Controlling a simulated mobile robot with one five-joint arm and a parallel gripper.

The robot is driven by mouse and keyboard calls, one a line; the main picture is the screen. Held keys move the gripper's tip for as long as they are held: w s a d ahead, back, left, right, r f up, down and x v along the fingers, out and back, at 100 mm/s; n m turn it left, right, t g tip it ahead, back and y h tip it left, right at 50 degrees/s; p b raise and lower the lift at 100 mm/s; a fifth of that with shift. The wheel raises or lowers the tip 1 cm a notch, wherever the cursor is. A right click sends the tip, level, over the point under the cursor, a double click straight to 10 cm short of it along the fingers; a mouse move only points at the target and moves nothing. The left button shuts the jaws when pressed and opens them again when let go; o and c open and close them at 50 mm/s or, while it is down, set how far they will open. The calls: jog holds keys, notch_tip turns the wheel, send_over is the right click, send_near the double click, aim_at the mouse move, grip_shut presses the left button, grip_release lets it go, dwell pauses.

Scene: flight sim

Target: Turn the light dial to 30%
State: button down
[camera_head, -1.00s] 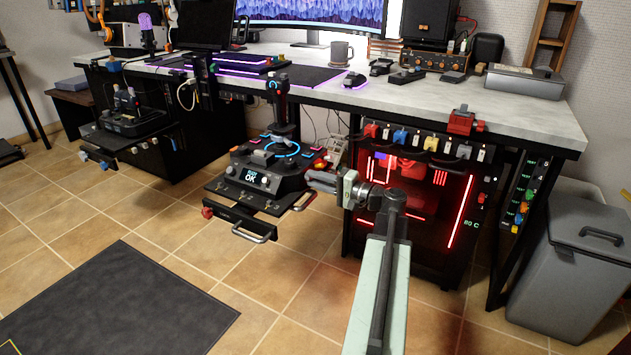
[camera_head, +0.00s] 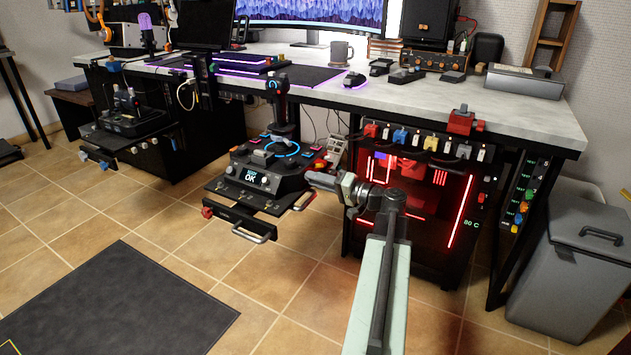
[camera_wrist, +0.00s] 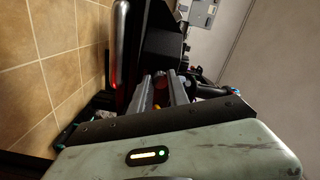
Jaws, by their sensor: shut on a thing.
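My gripper (camera_head: 312,179) is at the right side of the black joystick console (camera_head: 243,205), close to its silver handle. In the wrist view its two grey fingers (camera_wrist: 162,88) are close together around a small dark round knob (camera_wrist: 160,76) with a reddish tint. The fingers hide most of this knob. It may be the light dial, but I cannot read a mark or percentage on it. A small screen (camera_head: 256,178) on the console shows "OK".
A red-lit cabinet (camera_head: 410,205) with coloured switches along its top stands right of the console. The desk (camera_head: 420,100) is above. A silver handle (camera_wrist: 121,55) is beside my fingers in the wrist view.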

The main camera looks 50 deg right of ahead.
jog(key=c, duration=1.3)
grip_release()
jog(key=shift+o, duration=0.2)
jog(key=v, duration=0.7)
jog(key=shift+s, duration=0.4)
